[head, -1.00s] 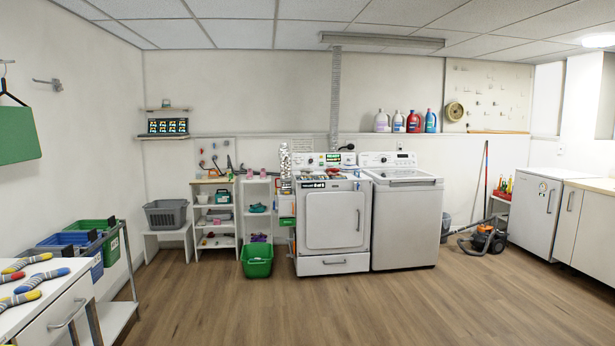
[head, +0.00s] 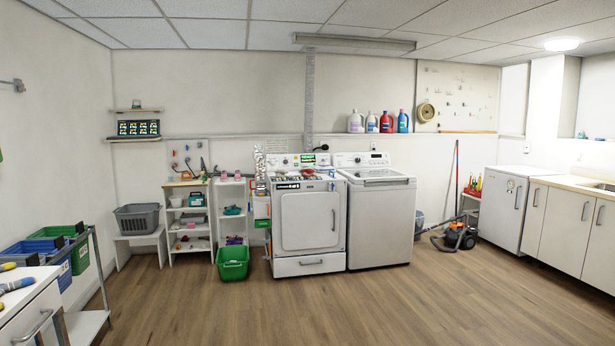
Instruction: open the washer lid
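The washer (head: 382,215) is the white top-loading machine standing against the back wall, just right of the dryer. Its lid (head: 378,181) lies flat on top and looks closed, with the control panel (head: 362,159) raised behind it. Neither of my grippers shows in the head view, and the washer is across the room from me.
The white front-loading dryer (head: 309,222) adjoins the washer on the left, with small items on top. A green bin (head: 232,263) sits on the floor left of it. An orange vacuum (head: 460,236) lies right of the washer. The wooden floor (head: 330,310) ahead is clear.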

